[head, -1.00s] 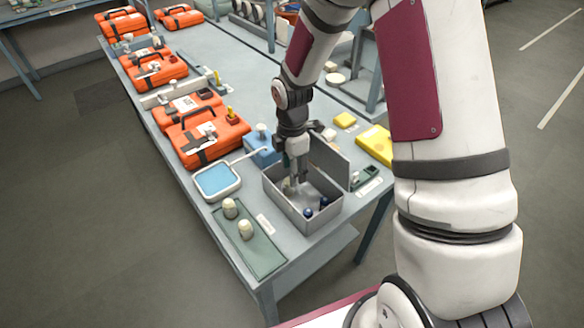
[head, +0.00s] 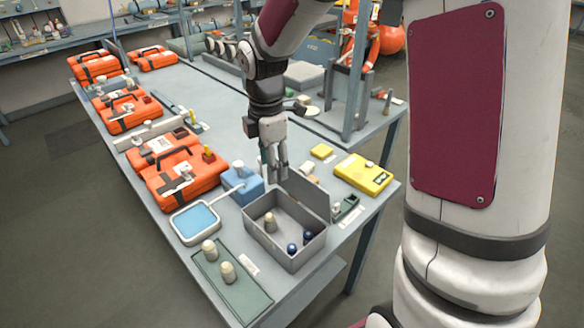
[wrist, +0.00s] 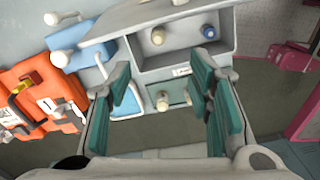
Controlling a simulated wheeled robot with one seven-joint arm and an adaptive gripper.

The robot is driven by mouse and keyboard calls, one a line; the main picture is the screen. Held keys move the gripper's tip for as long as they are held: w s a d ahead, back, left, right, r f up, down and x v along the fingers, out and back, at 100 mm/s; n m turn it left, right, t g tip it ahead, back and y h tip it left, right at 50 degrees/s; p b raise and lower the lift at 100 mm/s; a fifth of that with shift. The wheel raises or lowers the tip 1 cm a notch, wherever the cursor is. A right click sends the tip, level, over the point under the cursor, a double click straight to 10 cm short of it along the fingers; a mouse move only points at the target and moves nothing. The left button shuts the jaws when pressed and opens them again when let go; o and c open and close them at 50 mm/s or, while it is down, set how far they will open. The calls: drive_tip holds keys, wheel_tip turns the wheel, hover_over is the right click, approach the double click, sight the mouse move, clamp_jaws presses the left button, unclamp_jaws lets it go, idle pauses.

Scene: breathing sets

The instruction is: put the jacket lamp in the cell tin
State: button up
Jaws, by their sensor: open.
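The cell tin appears to be the open grey metal box (head: 285,250), with its lid raised at the back; it also shows in the wrist view (wrist: 185,62). A cream, rounded-top lamp (head: 270,222), apparently a jacket lamp, stands inside it on the left, and also shows in the wrist view (wrist: 158,37). Two similar cream lamps (head: 209,250) (head: 228,272) stand on a green mat. My gripper (head: 274,176) is open and empty above the tin's back side, apart from the lamp.
A blue-topped white tray (head: 195,222) and a blue box (head: 240,186) lie left of the tin. Orange cases (head: 180,178) line the table's left side. A yellow case (head: 362,174) stands at the right. The green mat (head: 245,290) lies in front, near the table edge.

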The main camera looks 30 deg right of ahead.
drive_tip(key=s+r+m+t, duration=0.2)
drive_tip(key=s+r+m, duration=0.6)
drive_tip(key=s+m, duration=0.1)
drive_tip(key=s+r+m+t, duration=0.3)
drive_tip(key=s+r+m, duration=0.5)
drive_tip(key=s, duration=0.4)
drive_tip(key=shift+s+r+m, duration=0.25)
drive_tip(key=shift+m, duration=0.45)
drive_tip(key=c, duration=0.3)
